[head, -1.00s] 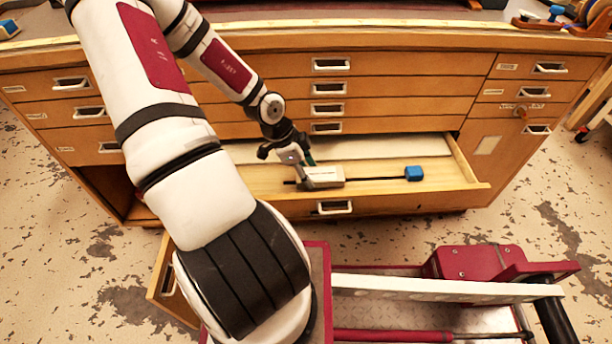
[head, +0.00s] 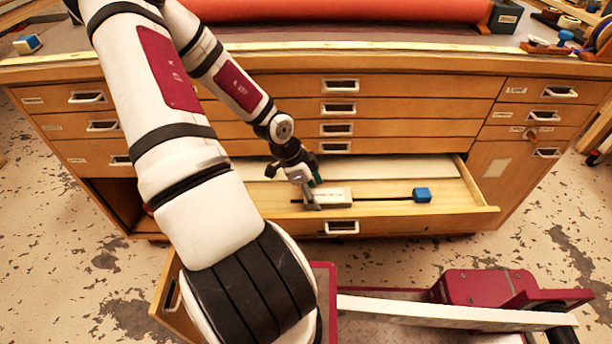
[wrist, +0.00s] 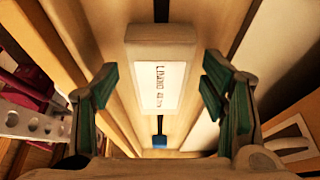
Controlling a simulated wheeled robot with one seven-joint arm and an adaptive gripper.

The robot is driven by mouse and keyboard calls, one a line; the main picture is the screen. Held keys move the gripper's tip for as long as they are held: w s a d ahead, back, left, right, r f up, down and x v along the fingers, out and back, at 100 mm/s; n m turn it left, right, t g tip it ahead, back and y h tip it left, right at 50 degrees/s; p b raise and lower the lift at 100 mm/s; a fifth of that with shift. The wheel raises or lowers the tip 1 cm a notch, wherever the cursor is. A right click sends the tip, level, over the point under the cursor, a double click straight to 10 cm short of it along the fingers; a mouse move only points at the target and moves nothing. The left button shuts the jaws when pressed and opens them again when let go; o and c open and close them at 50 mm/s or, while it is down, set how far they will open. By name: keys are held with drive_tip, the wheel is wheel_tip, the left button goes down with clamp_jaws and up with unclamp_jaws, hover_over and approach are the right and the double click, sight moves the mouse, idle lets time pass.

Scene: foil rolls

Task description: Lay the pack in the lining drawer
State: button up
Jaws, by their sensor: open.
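The pack, a pale box with a printed label (wrist: 168,88), lies flat in the open wide bottom drawer (head: 440,217); it also shows in the head view (head: 337,196). My gripper (head: 312,199) is low over the drawer at the pack's left end. In the wrist view my gripper (wrist: 160,88) is open, its green-padded fingers on either side of the pack, with gaps visible on both sides. The label's smaller text is too blurred to read.
A dark narrow strip (head: 388,199) runs along the drawer floor to a blue block (head: 422,194) right of the pack. A pale sheet (head: 405,170) lies at the drawer's back. Shut drawers stand above. A red roll (head: 350,10) lies on the worktop.

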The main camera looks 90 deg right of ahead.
drive_tip(key=p+v, duration=0.4)
drive_tip(key=v, duration=0.7)
drive_tip(key=w+a+r+n+t+y, duration=0.1)
drive_tip(key=w+a+r+n+t, duration=0.25)
drive_tip(key=w, duration=0.55)
drive_tip(key=w+a+r+n+t+y, duration=0.1)
drive_tip(key=w+a+r+n, duration=0.1)
drive_tip(key=w+a+n, duration=0.35)
drive_tip(key=w+a+r+n+t+y, duration=0.1)
drive_tip(key=w+a+r+n, duration=0.55)
drive_tip(key=w+a, duration=0.35)
drive_tip(key=s+a+r+n, duration=0.2)
drive_tip(key=a+r+n, duration=0.75)
drive_tip(key=a, duration=0.25)
drive_tip(key=s+a+r+n+h, duration=0.2)
drive_tip(key=s+a+r+n, duration=0.3)
drive_tip(key=s+n, duration=0.4)
drive_tip(key=shift+s+a+r+n+h, duration=0.2)
drive_tip(key=shift+a+r+n+h, duration=0.1)
drive_tip(key=shift+n, duration=0.1)
